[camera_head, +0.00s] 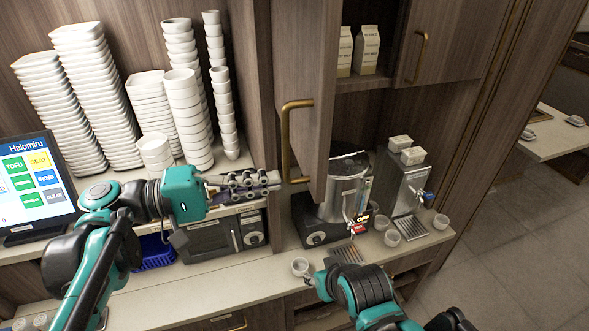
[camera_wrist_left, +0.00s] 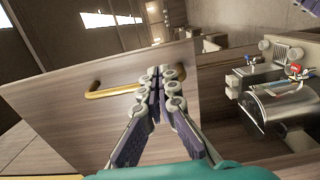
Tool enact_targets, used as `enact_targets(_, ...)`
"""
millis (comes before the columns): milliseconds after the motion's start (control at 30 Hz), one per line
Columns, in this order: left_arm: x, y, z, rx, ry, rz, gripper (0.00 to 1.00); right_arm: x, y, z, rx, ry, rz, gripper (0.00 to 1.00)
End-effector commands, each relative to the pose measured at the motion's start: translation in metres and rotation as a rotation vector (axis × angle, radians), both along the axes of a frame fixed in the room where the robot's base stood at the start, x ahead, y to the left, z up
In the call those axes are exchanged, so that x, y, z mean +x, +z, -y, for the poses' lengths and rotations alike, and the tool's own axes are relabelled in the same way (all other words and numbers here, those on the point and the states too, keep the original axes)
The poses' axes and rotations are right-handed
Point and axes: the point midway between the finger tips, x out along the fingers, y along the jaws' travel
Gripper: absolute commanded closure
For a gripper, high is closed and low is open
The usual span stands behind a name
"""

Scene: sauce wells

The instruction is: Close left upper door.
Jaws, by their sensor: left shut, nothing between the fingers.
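The left upper door (camera_head: 316,85) is a brown wooden panel standing open, swung out from the cabinet. Its brass handle (camera_head: 287,140) is on the face toward the left. My left gripper (camera_head: 276,180) is shut and empty, its fingertips close to the lower end of the handle in the head view. In the left wrist view the shut fingers (camera_wrist_left: 160,72) are in front of the door panel (camera_wrist_left: 75,125), and the handle (camera_wrist_left: 110,90) is just left of the tips. I cannot tell if they touch. My right arm is at the bottom; its fingers cannot be made out.
Stacked white dishes (camera_head: 85,90) and a screen (camera_head: 32,185) stand at left. A steel urn (camera_head: 345,185) and a dispenser (camera_head: 402,185) stand on the counter under the cabinet. Milk cartons (camera_head: 366,50) sit on the shelf. The right upper door (camera_head: 455,40) is shut.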

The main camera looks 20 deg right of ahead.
Motion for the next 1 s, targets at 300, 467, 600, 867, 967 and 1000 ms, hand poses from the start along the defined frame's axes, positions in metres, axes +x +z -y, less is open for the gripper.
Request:
enact_targets(300,-0.003,0.001,0.047,0.0,-0.002,0.0,1.0,0.0,0.013,0.0,0.0,0.0,0.0,0.6)
enact_targets(467,-0.002,0.0,0.052,0.001,0.001,0.0,1.0,0.0,0.014,0.0,0.0,0.0,0.0,0.6)
enact_targets(600,-0.002,0.0,0.053,0.001,0.001,0.0,1.0,0.0,0.013,0.0,0.0,0.0,0.0,0.6)
enact_targets(867,-0.003,0.0,0.056,0.001,0.0,0.0,1.0,0.0,0.013,0.0,0.0,0.0,0.0,0.6)
enact_targets(967,-0.006,0.0,0.065,0.001,-0.002,0.0,1.0,0.0,0.013,0.0,0.0,0.0,0.0,0.6)
enact_targets(1000,-0.007,0.0,0.071,0.001,-0.003,0.0,1.0,0.0,0.012,0.0,0.0,0.0,0.0,0.6)
